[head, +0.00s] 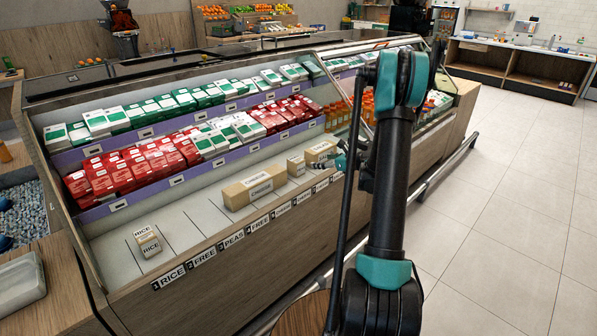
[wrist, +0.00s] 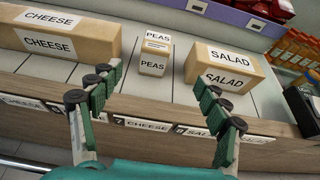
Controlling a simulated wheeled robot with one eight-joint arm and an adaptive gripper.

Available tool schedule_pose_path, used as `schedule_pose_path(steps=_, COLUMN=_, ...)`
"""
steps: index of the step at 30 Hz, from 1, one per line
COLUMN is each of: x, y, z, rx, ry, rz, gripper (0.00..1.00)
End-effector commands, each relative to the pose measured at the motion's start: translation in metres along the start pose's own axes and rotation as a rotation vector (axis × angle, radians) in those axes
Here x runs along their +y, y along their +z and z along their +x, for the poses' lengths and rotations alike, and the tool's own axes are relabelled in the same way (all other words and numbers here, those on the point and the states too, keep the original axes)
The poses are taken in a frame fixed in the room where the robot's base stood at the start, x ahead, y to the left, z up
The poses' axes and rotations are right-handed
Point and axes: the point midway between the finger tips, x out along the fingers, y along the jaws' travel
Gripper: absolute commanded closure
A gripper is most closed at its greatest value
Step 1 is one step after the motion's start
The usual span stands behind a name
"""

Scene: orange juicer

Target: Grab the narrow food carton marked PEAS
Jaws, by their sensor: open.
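The narrow tan carton marked PEAS (wrist: 153,62) stands on the lower shelf in the wrist view, between the CHEESE and SALAD cartons. In the head view it seems to be the small carton (head: 296,166) in the front row, its print too small to read. My gripper (wrist: 158,80) is open and empty. Its two fingers spread on either side of the PEAS carton in the picture, in front of the shelf edge, not touching it. In the head view my arm partly hides the gripper.
A long CHEESE carton (wrist: 75,37) stands left of the PEAS carton and a wide SALAD carton (wrist: 222,68) right, with narrow gaps. Labels line the wooden front edge (head: 225,247).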

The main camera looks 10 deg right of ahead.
Motion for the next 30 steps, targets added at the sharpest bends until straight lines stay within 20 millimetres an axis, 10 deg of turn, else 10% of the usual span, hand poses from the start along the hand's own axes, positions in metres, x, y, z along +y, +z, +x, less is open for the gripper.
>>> schedule_pose_path(steps=18, x=0.001, y=0.0, z=0.107, rx=-0.001, ry=0.002, rz=0.004, gripper=0.24)
schedule_pose_path(steps=30, x=0.004, y=0.002, z=0.134, rx=-0.002, ry=0.002, rz=0.005, gripper=0.24)
